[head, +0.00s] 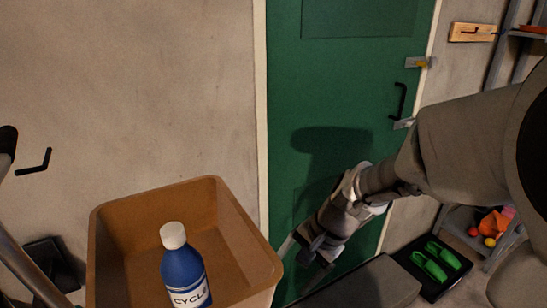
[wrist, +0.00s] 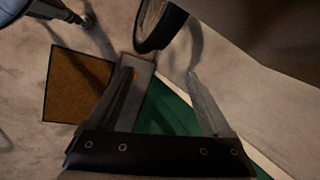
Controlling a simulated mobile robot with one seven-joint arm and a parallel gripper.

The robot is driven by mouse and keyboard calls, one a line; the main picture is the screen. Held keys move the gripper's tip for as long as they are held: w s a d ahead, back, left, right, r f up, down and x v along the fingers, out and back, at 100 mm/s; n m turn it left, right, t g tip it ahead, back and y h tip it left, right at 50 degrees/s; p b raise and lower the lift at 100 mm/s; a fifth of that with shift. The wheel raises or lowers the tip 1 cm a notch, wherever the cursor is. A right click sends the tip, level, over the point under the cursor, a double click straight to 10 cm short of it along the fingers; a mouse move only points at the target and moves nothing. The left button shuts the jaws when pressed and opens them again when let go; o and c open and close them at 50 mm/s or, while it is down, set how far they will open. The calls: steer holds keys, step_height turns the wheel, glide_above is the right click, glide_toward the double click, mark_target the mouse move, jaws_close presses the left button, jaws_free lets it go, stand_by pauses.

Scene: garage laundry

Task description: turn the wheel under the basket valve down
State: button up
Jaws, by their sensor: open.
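A tan, open-topped basket (head: 232,225) stands at the lower middle of the head view, with a white-capped blue bottle (head: 185,270) in it. The wheel under it is hidden there. In the wrist view a dark tyre section (wrist: 161,28) shows at the top, curving out from beside a large brownish-grey surface. I cannot make out a valve on it. My gripper (head: 301,264) is to the right of the basket, low, in front of the green door. In the wrist view my gripper (wrist: 160,75) is open and empty, its fingers spread below the tyre, apart from it in the picture.
The green door (head: 325,100) with a black handle (head: 400,100) stands behind my arm. Green shoes (head: 437,262) lie on a dark tray at the lower right. A brown mat (wrist: 75,90) lies on the floor left of my fingers. A shelf (head: 465,220) stands far right.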

steer(key=a+f+m+b, duration=0.1)
steer(key=a+f, duration=0.2)
steer(key=f, duration=0.6)
steer(key=w+a+f+m+g+b, duration=0.1)
steer(key=a+f, duration=0.3)
steer(key=f, duration=0.6)
steer(key=w+a+f+m+b, duration=0.1)
steer(key=a+f+m+b, duration=0.1)
steer(key=f, duration=0.8)
steer(key=shift+w+a+m+g+b, duration=0.2)
steer(key=shift+a+m+g+b, duration=0.15)
steer(key=shift+a+m, duration=0.4)
steer(key=shift+a, duration=0.1)
jaws_close()
